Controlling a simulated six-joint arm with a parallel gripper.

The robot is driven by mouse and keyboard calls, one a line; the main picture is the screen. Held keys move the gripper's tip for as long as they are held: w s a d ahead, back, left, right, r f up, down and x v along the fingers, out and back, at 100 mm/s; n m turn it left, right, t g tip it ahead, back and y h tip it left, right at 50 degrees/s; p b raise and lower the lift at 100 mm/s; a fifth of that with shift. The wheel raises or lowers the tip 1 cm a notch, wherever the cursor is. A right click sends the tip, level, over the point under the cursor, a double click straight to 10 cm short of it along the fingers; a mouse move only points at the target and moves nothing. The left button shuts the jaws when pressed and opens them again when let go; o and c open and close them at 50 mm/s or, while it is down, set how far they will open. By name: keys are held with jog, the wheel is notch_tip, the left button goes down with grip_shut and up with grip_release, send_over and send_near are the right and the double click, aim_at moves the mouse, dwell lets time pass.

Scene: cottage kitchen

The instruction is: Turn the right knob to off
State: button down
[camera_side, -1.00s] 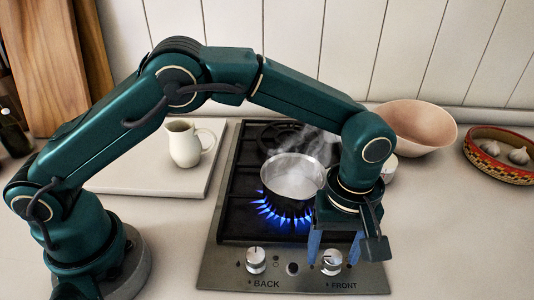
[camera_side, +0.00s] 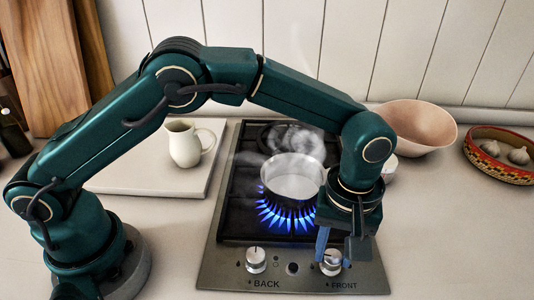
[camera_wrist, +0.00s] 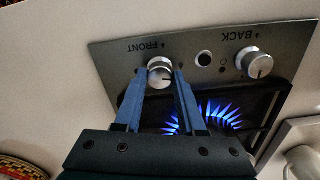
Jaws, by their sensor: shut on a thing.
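The right knob (camera_side: 331,264) is round and silver, above the word FRONT on the stove panel. Blue flames (camera_side: 285,217) burn under a steaming pot (camera_side: 293,178); the flames also show in the wrist view (camera_wrist: 205,116).
The back knob (camera_side: 256,260) stands to the left on the same panel (camera_side: 220,277). A white pitcher (camera_side: 184,143) on a board is left of the stove. A pink bowl (camera_side: 417,127) and a basket of garlic (camera_side: 487,150) are to the right. The front-right counter is clear.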

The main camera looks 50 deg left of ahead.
aim_at(333, 257)
jog(key=m, duration=0.7)
jog(key=shift+r, duration=0.1)
jog(key=m, duration=0.3)
jog(key=shift+m, duration=2.2)
jog(key=c, duration=0.5)
grip_release()
jog(key=shift+r, duration=2.55)
